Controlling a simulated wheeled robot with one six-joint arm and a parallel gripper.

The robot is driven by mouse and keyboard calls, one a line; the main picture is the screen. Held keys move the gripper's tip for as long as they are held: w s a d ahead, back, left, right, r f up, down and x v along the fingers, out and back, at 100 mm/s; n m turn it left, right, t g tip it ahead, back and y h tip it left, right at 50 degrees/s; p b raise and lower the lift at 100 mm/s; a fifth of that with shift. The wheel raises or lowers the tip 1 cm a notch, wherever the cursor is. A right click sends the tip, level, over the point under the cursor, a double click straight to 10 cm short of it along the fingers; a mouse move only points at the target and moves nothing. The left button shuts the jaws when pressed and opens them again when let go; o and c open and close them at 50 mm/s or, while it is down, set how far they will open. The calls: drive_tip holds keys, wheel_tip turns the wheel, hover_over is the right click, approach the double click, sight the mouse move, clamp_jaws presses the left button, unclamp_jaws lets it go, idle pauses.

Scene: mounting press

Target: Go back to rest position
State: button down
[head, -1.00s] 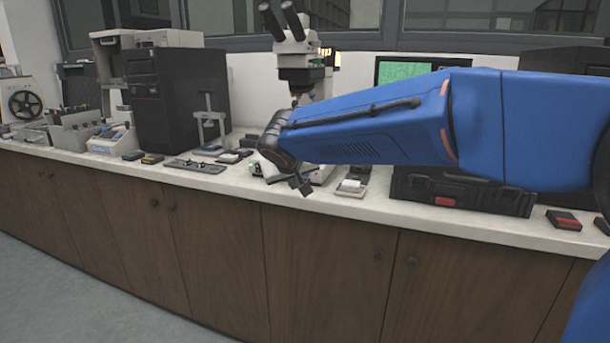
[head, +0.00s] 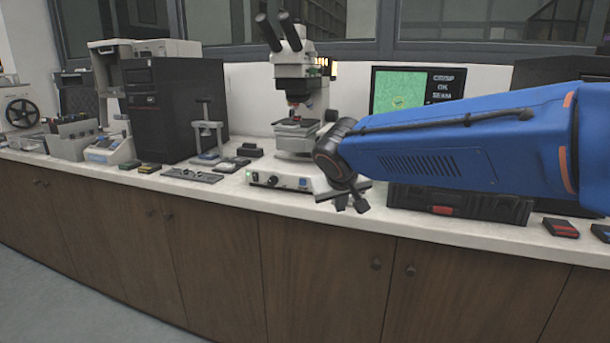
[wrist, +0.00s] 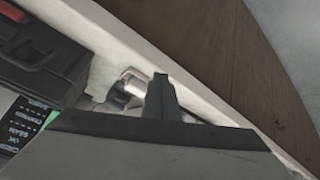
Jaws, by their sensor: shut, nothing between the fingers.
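My gripper (head: 351,204) is at the end of my blue arm, over the front edge of the counter, to the right of the microscope base. Its fingers are together with nothing between them. In the wrist view my gripper (wrist: 160,95) shows as a dark finger shape, with the counter edge and the wooden cabinet front beyond it. The arm hides part of the counter behind it.
A microscope (head: 297,85) stands on the counter (head: 235,195). A black case (head: 470,205) lies under my arm, and a monitor (head: 400,90) stands behind it. A press stand (head: 207,135) and a black computer tower (head: 175,105) are at left. The floor in front is clear.

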drive_tip(key=s+d+f+m+g, duration=0.1)
drive_tip(key=s+d+f, duration=0.1)
drive_tip(key=s+d, duration=0.7)
drive_tip(key=s+d+f, duration=0.3)
drive_tip(key=s+f, duration=0.1)
drive_tip(key=s, duration=0.3)
drive_tip(key=s+d+f+m+g, duration=0.1)
drive_tip(key=s+d+f, duration=0.3)
drive_tip(key=s, duration=0.4)
drive_tip(key=s+d+f+g+y, duration=0.1)
drive_tip(key=s+d+f, duration=0.2)
drive_tip(key=s, duration=0.5)
drive_tip(key=shift+d+f+m, duration=0.3)
drive_tip(key=shift+d+f, duration=0.1)
drive_tip(key=shift+d, duration=0.2)
